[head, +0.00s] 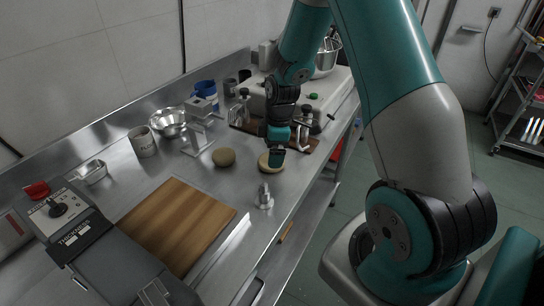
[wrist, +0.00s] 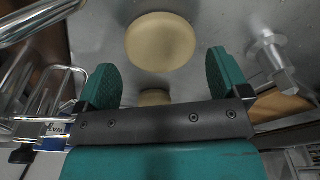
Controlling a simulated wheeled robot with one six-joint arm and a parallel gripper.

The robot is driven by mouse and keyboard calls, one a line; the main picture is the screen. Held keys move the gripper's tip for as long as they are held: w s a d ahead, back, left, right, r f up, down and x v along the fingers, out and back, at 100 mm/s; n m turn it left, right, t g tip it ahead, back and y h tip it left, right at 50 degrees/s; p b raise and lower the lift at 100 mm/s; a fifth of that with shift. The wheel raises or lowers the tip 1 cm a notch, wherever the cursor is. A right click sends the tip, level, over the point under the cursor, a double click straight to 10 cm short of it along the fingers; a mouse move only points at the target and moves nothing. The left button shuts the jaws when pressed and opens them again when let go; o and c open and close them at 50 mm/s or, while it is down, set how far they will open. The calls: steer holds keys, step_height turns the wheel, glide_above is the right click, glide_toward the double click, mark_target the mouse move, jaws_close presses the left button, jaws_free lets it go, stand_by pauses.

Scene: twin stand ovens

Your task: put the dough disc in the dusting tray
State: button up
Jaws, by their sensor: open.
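A pale round dough piece (head: 265,165) lies on the steel counter under my gripper (head: 276,160), which partly hides it. In the wrist view a pale disc (wrist: 160,40) lies just beyond my open fingers (wrist: 164,78), with nothing held. A smaller round shape (wrist: 153,97) shows between the fingers, partly hidden by the gripper body. A small metal pan (head: 92,173) stands at the back left; I cannot tell if it is the dusting tray.
A wooden board (head: 178,222) lies at the front left. A metal fitting (head: 264,198) stands near the counter's front edge, close to my gripper. A dark machine (head: 110,255) fills the front-left corner.

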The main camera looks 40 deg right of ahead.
step_height(320, 180, up, 9)
steer(key=s+a+r+m+y, duration=0.1)
steer(key=s+a+r, duration=0.3)
steer(key=a, duration=0.4)
steer(key=s+a+r+m+y, duration=0.1)
steer(key=s+a+r, duration=0.4)
steer(key=a, duration=0.3)
steer(key=s+a+r+m, duration=0.1)
steer(key=s+a, duration=0.3)
steer(key=s, duration=0.2)
steer(key=s+a+r+m+y, duration=0.1)
steer(key=s+a+r, duration=0.1)
steer(key=s+a, duration=0.2)
steer(key=s, duration=0.3)
steer(key=shift+a+g, duration=0.3)
steer(key=shift+g, duration=0.1)
